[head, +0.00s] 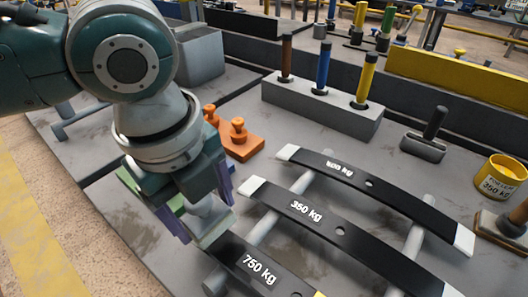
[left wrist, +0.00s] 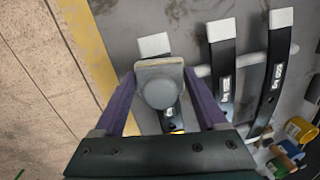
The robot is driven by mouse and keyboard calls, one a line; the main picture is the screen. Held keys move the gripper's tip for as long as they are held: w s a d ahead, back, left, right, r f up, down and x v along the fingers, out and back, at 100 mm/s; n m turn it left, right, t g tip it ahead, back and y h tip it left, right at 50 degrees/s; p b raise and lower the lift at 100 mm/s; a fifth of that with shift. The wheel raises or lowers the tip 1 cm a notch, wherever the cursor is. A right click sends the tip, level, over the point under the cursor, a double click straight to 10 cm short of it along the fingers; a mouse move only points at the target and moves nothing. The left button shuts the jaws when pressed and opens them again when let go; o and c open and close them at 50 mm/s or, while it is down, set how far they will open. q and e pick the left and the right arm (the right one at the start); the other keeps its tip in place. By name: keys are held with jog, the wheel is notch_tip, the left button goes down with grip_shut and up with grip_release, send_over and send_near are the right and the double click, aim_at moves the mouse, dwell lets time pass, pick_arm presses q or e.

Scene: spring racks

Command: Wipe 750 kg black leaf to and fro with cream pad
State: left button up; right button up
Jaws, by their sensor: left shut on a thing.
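The 750 kg black leaf (head: 284,278) lies at the front of the rack, its near end cut off by the picture's lower edge. My left gripper (head: 207,200) is over its left end, shut on the handle of the cream pad (head: 217,235). In the left wrist view, the pad (left wrist: 158,64) and its round grey handle sit between my purple fingers (left wrist: 162,95). The pad hides part of the leaf, whose white tip (left wrist: 154,45) shows beyond it. I cannot tell whether the pad touches the leaf. My right gripper is not in view.
The 350 kg leaf (head: 340,232) and 500 kg leaf (head: 385,193) lie behind on grey bars.

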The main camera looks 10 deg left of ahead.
aim_at(217, 218)
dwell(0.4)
pick_arm(q)
jog(key=shift+s+d+f+g+y+b, duration=0.15)
jog(key=shift+d+f+g+y+b, duration=0.25)
jog(key=shift+d+f+y, duration=0.45)
jog(key=shift+f, duration=0.1)
jog(key=shift+f+b, duration=0.55)
jog(key=shift+f, duration=0.25)
